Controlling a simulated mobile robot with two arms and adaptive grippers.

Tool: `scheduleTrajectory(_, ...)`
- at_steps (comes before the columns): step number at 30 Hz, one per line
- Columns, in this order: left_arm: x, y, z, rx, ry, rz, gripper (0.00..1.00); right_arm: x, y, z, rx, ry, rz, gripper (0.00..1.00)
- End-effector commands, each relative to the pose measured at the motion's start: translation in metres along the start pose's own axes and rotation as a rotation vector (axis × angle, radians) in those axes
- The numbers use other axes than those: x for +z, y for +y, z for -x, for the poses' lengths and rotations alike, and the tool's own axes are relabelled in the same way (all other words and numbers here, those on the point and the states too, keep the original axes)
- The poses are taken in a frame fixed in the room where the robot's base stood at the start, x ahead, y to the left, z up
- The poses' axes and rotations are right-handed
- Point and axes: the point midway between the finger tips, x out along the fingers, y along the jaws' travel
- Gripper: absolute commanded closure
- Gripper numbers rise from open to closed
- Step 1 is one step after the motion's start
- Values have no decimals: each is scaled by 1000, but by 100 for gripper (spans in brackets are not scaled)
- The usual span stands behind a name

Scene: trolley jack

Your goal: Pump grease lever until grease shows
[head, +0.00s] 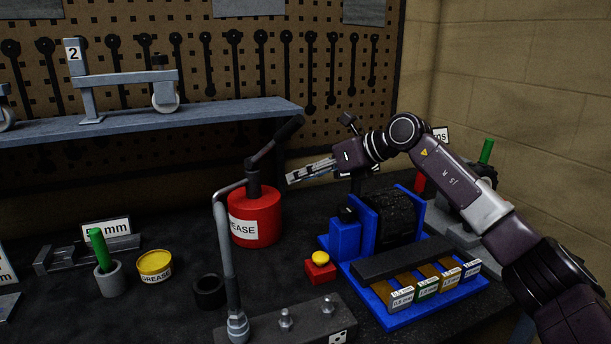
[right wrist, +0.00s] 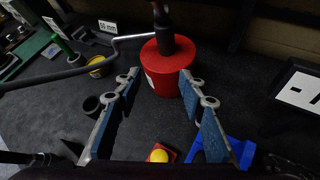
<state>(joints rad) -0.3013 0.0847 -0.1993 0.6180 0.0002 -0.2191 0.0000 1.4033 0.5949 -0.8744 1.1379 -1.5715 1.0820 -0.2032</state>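The red grease pump can (head: 262,215), labelled GREASE, stands upright on the bench. Its lever (head: 275,142) slants up to the right and ends in a black grip. A grey pipe (head: 225,245) bends from near the can's top down to a metal fitting (head: 238,326) on a dark block. My right gripper (head: 291,178) is right of the lever and below its grip, apart from it. In the right wrist view my right gripper (right wrist: 160,74) has its fingers spread, with nothing between them; the red can (right wrist: 166,70) is beyond. My left gripper is not in view.
A blue fixture (head: 362,225) stands right of the can, with a red box (head: 320,272) with a yellow button before it. A yellow-topped grease tin (head: 154,265) and a black ring (head: 209,292) lie left. A shelf (head: 150,122) overhangs the back.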

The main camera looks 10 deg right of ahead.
Motion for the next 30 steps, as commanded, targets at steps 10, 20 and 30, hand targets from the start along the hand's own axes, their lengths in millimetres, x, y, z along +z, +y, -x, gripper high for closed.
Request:
scheduleTrajectory(10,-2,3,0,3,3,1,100,0,-2,60,-3,-2,1,63)
scheduleTrajectory(20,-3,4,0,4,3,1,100,-1,-2,112,-2,0,-1,63)
scheduleTrajectory(30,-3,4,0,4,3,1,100,-1,-1,119,0,1,-1,63)
